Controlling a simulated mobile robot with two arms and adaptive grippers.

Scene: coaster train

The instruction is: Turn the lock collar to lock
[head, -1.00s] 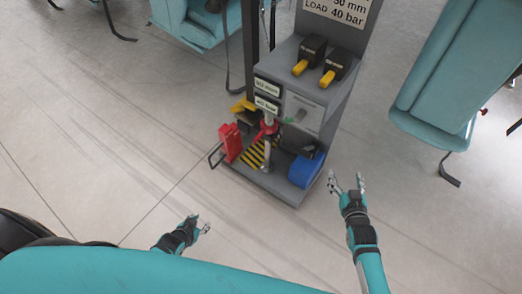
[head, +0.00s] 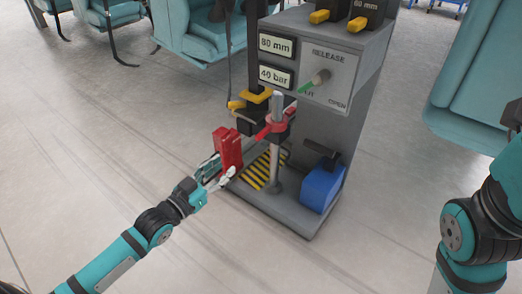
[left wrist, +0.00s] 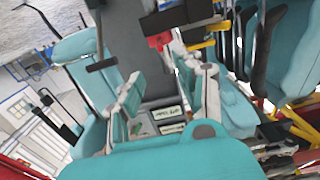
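The lock collar (head: 273,128) looks like the red ring with side handles around a grey upright post (head: 277,165) on the grey stand. Its exact turn angle is too small to tell. My left gripper (head: 223,170) is open, left of the post and below the collar, close to a red upright block (head: 228,148). Whether it touches the block cannot be told. In the left wrist view my left gripper's fingers (left wrist: 168,95) are spread with nothing visibly held between them. A red part (left wrist: 160,40) shows beyond them, unclear which. My right gripper is out of view.
The stand's panel has a release lever (head: 320,77) with a green tip and two labels (head: 276,75). A blue block (head: 322,186) sits at the base's right, beside a yellow-black striped plate (head: 262,169). Teal seats (head: 190,35) stand behind.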

